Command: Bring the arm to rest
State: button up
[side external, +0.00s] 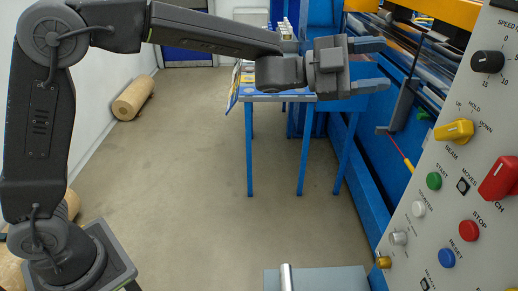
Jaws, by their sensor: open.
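My gripper (372,66) is in the upper middle of the side external view, at the end of my outstretched arm. Its two fingers point right and stand apart, with nothing between them. It is in the air, to the left of the control panel (462,150) and apart from the panel's knobs in the picture. Behind it are a blue table and part of the blue machine.
The panel carries a yellow knob (454,131), a red knob (500,180) and several buttons. A blue-legged table (290,97) stands behind my gripper. A grey plate (318,280) with a metal rod lies at the bottom.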

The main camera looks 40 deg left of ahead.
jog(key=s+a+r+n+t+y, duration=0.1)
jog(key=a+r+n+t+y, duration=0.2)
jog(key=a+n+t+y, duration=0.45)
jog(key=s+a+f+n+g+y, duration=0.45)
jog(key=s+a+n+y, duration=0.4)
jog(key=a, duration=0.45)
jog(key=s+a+f+n+g+y, duration=0.1)
jog(key=s+f+n+g, duration=0.2)
jog(key=s+f, duration=0.3)
jog(key=s+a+f+n+g, duration=0.2)
jog(key=s+f+g, duration=0.2)
jog(key=s, duration=1)
notch_tip(320, 180, down, 2)
jog(key=shift+s+a+f+n+g+y, duration=0.1)
jog(key=shift+s+a+n+g+y, duration=0.15)
jog(key=shift+n+g+y, duration=0.15)
